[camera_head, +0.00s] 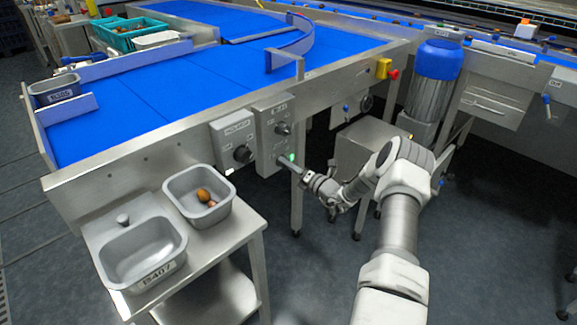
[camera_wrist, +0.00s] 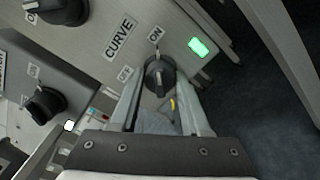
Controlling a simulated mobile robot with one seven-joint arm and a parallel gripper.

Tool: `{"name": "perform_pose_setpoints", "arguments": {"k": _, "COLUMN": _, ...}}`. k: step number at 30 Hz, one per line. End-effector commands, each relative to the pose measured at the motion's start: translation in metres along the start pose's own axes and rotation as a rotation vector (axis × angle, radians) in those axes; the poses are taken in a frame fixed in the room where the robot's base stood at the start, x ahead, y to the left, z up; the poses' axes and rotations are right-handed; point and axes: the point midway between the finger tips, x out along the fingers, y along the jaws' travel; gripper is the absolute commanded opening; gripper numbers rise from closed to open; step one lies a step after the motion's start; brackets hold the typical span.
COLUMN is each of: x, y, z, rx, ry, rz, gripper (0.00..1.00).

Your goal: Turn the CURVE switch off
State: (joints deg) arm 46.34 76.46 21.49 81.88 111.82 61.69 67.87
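The CURVE switch is a black rotary knob (camera_wrist: 159,76) on a grey panel in the wrist view. Its label CURVE (camera_wrist: 118,38) is beside it, with OFF to its left and ON above it. Its pointer faces ON. A green lamp (camera_wrist: 200,47) is lit next to it. My gripper (camera_wrist: 158,85) is open, one finger on each side of the knob. I cannot tell whether either finger touches it. In the head view my gripper (camera_head: 284,161) reaches the lower part of the switch box (camera_head: 268,112), hiding the knob.
Another black knob (camera_wrist: 62,8) is on the same panel. A separate box with a knob (camera_head: 242,153) stands to the left. The blue conveyor (camera_head: 180,85) runs above. A steel stand (camera_head: 245,228) with grey tubs is at the lower left.

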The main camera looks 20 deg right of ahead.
Motion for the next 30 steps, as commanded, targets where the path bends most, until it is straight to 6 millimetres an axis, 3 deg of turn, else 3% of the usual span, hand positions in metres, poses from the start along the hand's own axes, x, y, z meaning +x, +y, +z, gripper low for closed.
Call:
{"name": "perform_pose_setpoints", "arguments": {"k": 1, "x": -0.0001, "y": 0.0002, "z": -0.0001, "rx": 0.000, "ry": 0.000, "rz": 0.001, "gripper": 0.17}}
{"name": "perform_pose_setpoints", "arguments": {"k": 4, "x": -0.0001, "y": 0.0003, "z": -0.0001, "rx": 0.000, "ry": 0.000, "rz": 0.001, "gripper": 0.00}}
{"name": "perform_pose_setpoints", "arguments": {"k": 17, "x": -0.0005, "y": -0.0002, "z": -0.0001, "rx": -0.072, "ry": 0.000, "rz": 0.001, "gripper": 0.00}}
{"name": "perform_pose_setpoints", "arguments": {"k": 30, "x": -0.0004, "y": -0.0004, "z": -0.0006, "rx": -0.429, "ry": 0.000, "rz": 0.001, "gripper": 0.00}}
